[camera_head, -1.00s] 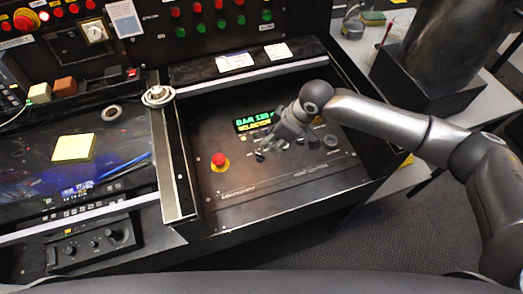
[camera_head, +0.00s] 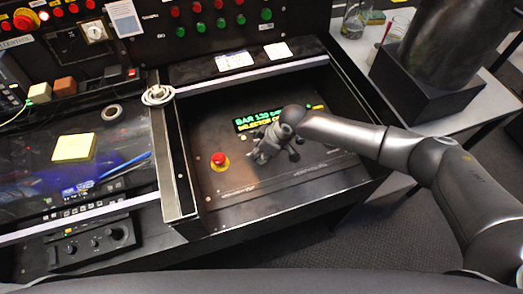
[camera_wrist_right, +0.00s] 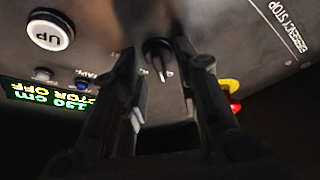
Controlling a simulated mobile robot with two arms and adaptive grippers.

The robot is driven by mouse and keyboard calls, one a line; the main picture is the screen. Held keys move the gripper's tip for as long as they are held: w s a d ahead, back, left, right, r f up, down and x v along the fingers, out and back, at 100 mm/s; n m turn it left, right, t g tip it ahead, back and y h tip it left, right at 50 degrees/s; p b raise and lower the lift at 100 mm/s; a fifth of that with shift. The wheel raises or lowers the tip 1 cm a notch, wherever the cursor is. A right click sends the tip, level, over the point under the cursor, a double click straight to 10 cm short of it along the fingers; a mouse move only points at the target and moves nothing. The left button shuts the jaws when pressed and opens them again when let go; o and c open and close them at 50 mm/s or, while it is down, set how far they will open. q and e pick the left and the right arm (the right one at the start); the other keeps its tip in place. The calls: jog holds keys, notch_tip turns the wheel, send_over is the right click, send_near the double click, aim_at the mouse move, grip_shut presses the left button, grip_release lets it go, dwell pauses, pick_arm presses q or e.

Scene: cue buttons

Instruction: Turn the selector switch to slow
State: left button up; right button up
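The selector switch (camera_wrist_right: 157,50) is a black knob with a pale pointer line, on the dark panel in the right wrist view. My right gripper (camera_wrist_right: 156,66) is open, with one fingertip on each side of the knob; I cannot tell whether they touch it. In the head view my right gripper (camera_head: 262,152) is low over the panel and hides the knob. The green and yellow display (camera_head: 253,121) reads "BAR 130" and "SELECTOR"; in the right wrist view its upside-down text (camera_wrist_right: 48,101) ends in "OFF". My left gripper is not in view.
A red emergency stop button (camera_head: 219,159) on a yellow base is left of my gripper. A white "UP" button (camera_wrist_right: 50,33) and small buttons (camera_wrist_right: 82,81) sit near the knob. A raised metal rail (camera_head: 170,165) borders the panel on the left.

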grip_shut()
